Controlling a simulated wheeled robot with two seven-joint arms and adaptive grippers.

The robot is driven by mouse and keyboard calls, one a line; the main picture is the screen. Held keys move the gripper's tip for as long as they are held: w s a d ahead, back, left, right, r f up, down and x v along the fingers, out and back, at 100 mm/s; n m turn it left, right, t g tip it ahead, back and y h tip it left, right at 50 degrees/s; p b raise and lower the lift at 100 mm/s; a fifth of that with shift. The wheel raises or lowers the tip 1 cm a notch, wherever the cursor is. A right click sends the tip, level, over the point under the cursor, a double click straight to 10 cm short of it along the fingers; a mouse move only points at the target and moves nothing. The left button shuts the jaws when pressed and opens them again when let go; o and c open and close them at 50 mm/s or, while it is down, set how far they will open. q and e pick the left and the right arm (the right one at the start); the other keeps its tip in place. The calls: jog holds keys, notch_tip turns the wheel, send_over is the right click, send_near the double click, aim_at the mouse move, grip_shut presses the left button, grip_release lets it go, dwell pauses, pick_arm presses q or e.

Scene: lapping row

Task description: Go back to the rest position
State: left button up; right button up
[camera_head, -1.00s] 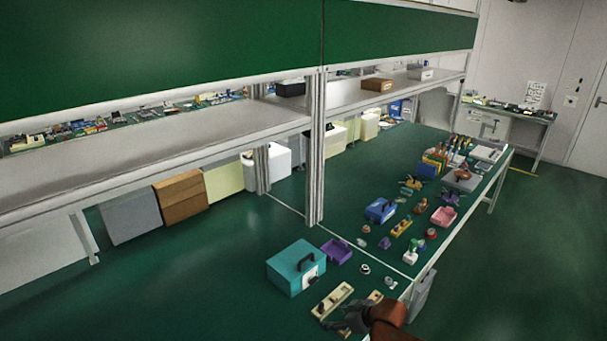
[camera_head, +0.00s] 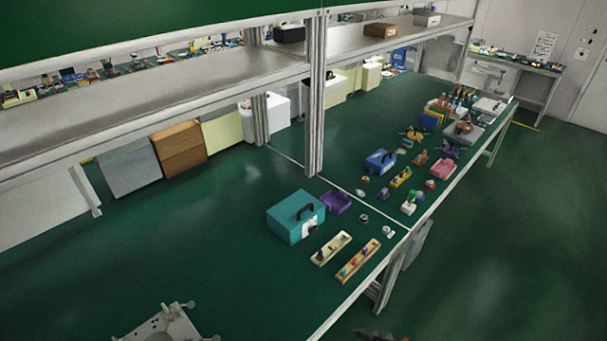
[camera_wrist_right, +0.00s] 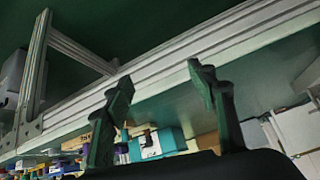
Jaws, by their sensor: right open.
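My right gripper (camera_wrist_right: 160,82) is open in the right wrist view. Its two dark fingers stand apart with nothing between them. Behind them are a metal table rail and, lower down, the teal case (camera_wrist_right: 160,143). In the head view only a dark reddish sliver of what seems to be my right arm shows at the bottom edge, clear of the green bench (camera_head: 230,265). My left gripper is in neither view.
The teal case (camera_head: 295,217), a pale tray (camera_head: 331,248) and an orange-brown tray (camera_head: 358,262) sit near the bench's front edge. A purple bin (camera_head: 336,202) is behind. A pale metal fixture (camera_head: 160,328) shows at bottom left. The right-hand floor (camera_head: 490,250) is clear.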

jog(key=s+d+f+m+g+h, duration=0.25)
jog(key=s+d+m+h, duration=0.35)
jog(key=s+d, duration=1.6)
jog(key=s+a+f+g+y, duration=0.1)
jog(key=s+f, duration=0.1)
jog(key=f, duration=1.3)
jog(key=s+a+f+g, duration=0.1)
jog(key=a+f, duration=0.1)
jog(key=f, duration=1.3)
jog(key=s+f+n, duration=0.1)
jog(key=s+f, duration=1.5)
jog(key=s, duration=0.3)
jog(key=shift+s+d+f+g, duration=0.2)
jog(key=shift+f+g, duration=0.1)
jog(key=shift+g, duration=0.05)
jog(key=shift+c, duration=0.4)
